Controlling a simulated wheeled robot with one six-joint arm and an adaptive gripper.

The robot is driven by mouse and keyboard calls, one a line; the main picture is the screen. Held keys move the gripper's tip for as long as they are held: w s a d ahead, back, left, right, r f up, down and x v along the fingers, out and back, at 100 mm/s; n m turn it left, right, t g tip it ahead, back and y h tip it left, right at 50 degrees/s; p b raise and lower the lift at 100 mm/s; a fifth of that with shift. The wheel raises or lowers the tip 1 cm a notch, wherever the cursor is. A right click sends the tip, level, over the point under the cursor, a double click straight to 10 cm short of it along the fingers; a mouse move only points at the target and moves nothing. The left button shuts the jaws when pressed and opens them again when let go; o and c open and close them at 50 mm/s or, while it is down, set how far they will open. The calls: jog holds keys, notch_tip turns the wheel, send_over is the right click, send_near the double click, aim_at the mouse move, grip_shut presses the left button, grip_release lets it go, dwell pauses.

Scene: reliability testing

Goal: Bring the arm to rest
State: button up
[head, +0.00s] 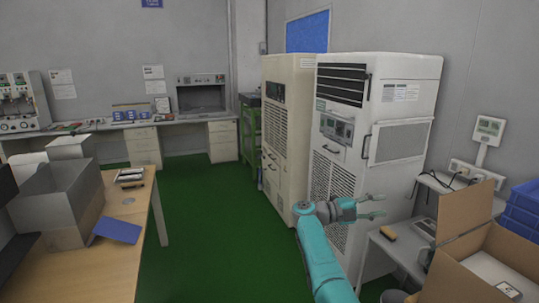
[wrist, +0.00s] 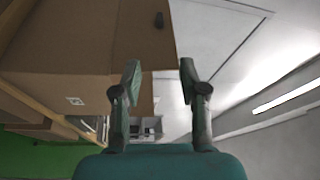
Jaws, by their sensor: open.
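My teal arm reaches up from the bottom of the head view. My gripper (head: 383,205) is at its end, pointing right, in front of the lower part of the white cabinet. Its two fingers are spread apart with nothing between them. In the wrist view my gripper (wrist: 158,72) also shows open and empty. Beyond its fingers there are brown cardboard surfaces (wrist: 80,40) and a pale wall or panel.
An open cardboard box (head: 470,262) and blue crates (head: 522,208) stand at the right. Two tall cabinets, a cream one (head: 290,130) and a white one (head: 395,110), stand behind my arm. A wooden table (head: 115,262) is at the left. Green floor (head: 205,230) is clear between.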

jog(key=s+f+n+t+h, duration=0.1)
jog(key=s+f+n+t, duration=0.25)
jog(key=f, duration=0.55)
jog(key=s+f+n+t+h, duration=0.1)
jog(key=s+f+n+t, duration=0.3)
jog(key=f, duration=0.5)
jog(key=s+a+f+n+t+y, duration=0.2)
jog(key=s+f+n+t+y, duration=0.25)
jog(key=s, duration=0.55)
jog(key=s+a+f+n+t+y, duration=0.35)
jog(key=s+n, duration=0.25)
jog(key=s, duration=0.4)
jog(key=s+a+f+n+t+y, duration=0.2)
jog(key=s+f+n+t+y, duration=0.3)
jog(key=s, duration=0.5)
jog(key=s+a+r+n+g+y, duration=0.2)
jog(key=s+r+n, duration=0.1)
jog(key=s, duration=0.7)
jog(key=s+a+r+n+g+y, duration=0.2)
jog(key=s+r+n+y, duration=0.1)
jog(key=s, duration=0.8)
jog(key=s+a+r+n+g+y, duration=0.2)
jog(key=s+r+n+y, duration=0.1)
jog(key=s, duration=0.7)
jog(key=shift+s+a+r+n, duration=0.2)
jog(key=shift+r+n, duration=0.3)
jog(key=shift+n, duration=0.2)
